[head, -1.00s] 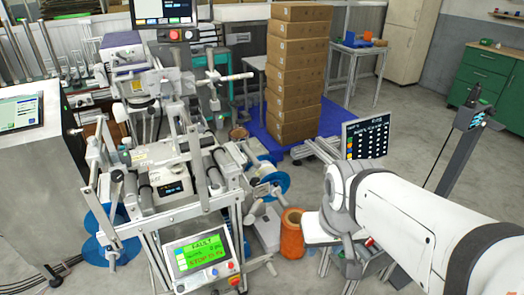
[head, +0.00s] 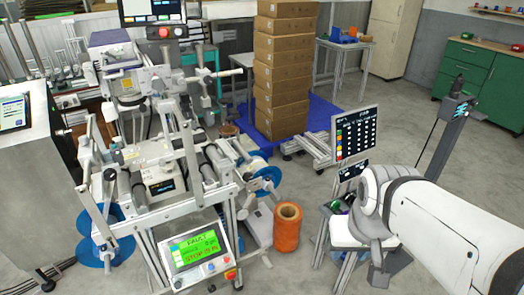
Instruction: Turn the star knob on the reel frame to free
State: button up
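The reel frame (head: 148,205) is a grey metal machine with rollers and upright arms on the left. One blue reel (head: 88,250) is low on its left side. Another blue reel (head: 266,182) is on its right side. I cannot make out which part is the star knob at this size. My white arm enters at the lower right, well apart from the frame. My gripper does not show.
An orange spool (head: 287,228) stands on the floor right of the frame. A stool (head: 347,234) with small items and a display board (head: 356,134) stand by my arm. Stacked cartons (head: 281,72) rest on a blue pallet (head: 322,114) behind. Open floor lies at the right.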

aim_at(247, 176)
jog(key=z, duration=0.05)
jog(key=k, duration=0.9)
jog(key=u, duration=0.4)
jog(key=i, duration=1)
jog(key=u, duration=0.1)
